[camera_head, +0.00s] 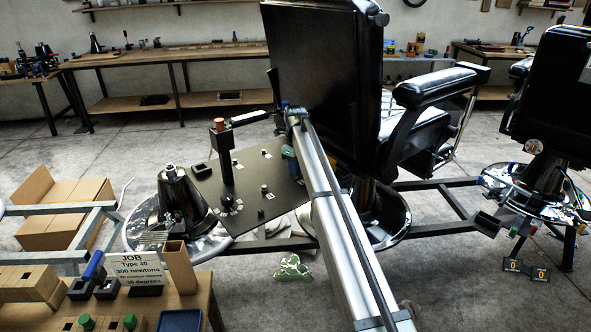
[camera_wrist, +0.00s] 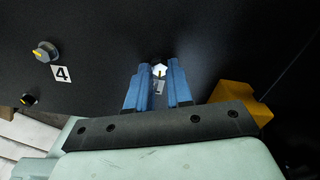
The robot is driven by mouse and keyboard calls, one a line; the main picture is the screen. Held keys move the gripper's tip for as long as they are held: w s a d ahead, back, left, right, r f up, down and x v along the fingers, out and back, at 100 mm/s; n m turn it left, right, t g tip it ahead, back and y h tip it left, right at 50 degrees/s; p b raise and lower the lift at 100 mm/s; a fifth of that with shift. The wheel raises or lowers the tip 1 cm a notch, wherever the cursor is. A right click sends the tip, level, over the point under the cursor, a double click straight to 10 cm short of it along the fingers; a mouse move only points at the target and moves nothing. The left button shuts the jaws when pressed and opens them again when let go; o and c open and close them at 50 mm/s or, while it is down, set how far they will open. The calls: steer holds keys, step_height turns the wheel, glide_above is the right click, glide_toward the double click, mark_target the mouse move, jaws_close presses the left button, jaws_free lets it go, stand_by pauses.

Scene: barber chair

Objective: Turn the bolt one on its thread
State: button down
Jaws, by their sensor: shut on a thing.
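In the wrist view, my gripper (camera_wrist: 158,75) has its two blue fingers on either side of a pale hex bolt head (camera_wrist: 159,69) with a yellow mark. The fingers are shut on it. A small label just below it is partly hidden between the fingers, so I cannot read its number clearly. The bolt stands on a black plate (camera_wrist: 105,35). In the head view, the black plate (camera_head: 213,192) is tilted beside the barber chair. My arm crosses its right side there, and I cannot make out the fingertips or the held bolt.
Another bolt (camera_wrist: 46,51) with a yellow mark sits beside label 4, left of my gripper. The chair back (camera_head: 315,60) rises close behind my arm. A job sign (camera_head: 139,270) stands at the front left.

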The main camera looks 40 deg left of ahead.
steer(key=shift+m, duration=0.3)
steer(key=c, duration=1)
jaws_free()
step_height(320, 180, up, 14)
steer(key=shift+f, duration=0.1)
